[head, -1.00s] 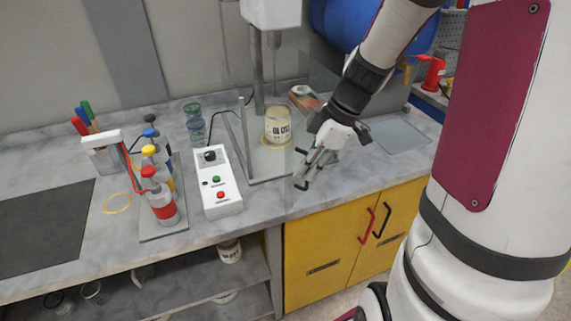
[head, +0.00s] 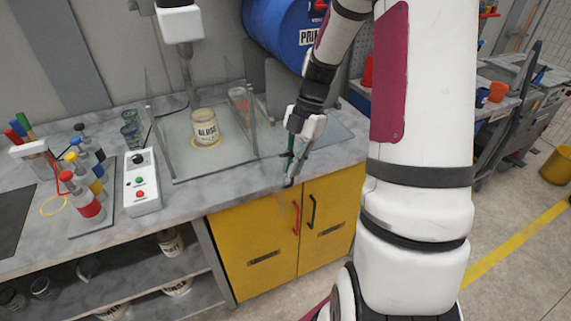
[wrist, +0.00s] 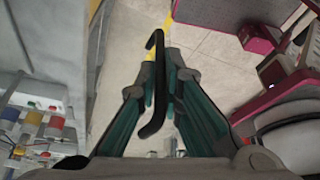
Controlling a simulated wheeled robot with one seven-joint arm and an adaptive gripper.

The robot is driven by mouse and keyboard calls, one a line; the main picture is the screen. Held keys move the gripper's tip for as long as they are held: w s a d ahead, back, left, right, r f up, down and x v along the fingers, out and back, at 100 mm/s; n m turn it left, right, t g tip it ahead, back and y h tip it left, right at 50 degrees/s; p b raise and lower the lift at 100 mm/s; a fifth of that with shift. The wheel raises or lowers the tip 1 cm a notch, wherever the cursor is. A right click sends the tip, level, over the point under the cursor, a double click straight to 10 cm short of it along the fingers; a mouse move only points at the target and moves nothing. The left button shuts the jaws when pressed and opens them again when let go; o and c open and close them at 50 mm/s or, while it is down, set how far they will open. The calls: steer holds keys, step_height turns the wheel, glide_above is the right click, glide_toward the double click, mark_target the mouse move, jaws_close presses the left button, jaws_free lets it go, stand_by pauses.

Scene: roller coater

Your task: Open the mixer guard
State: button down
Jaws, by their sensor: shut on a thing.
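The mixer guard is a set of clear panels around the mixer's base. Its left panel (head: 151,112) and right panel (head: 250,120) stand upright, and the front facing me looks open. A faint clear pane seems to reach from the right side toward my gripper, but its edges are hard to make out. My gripper (head: 290,178) is at the counter's front edge, right of the guard. In the wrist view my gripper (wrist: 163,80) is shut on a black bent handle (wrist: 155,112), which passes between the fingers. The mixer head (head: 180,24) is above a labelled can (head: 205,127).
A control box (head: 141,183) with green and red buttons and a rack of coloured bottles (head: 87,205) stand left. Below is a yellow cabinet (head: 255,248) with red and black handles. A blue drum (head: 282,38) is behind.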

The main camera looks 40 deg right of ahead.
steer(key=shift+d+p, duration=0.55)
steer(key=shift+d, duration=1.65)
steer(key=c, duration=2)
jaws_free()
steer(key=shift+s, duration=0.1)
steer(key=v, duration=1.2)
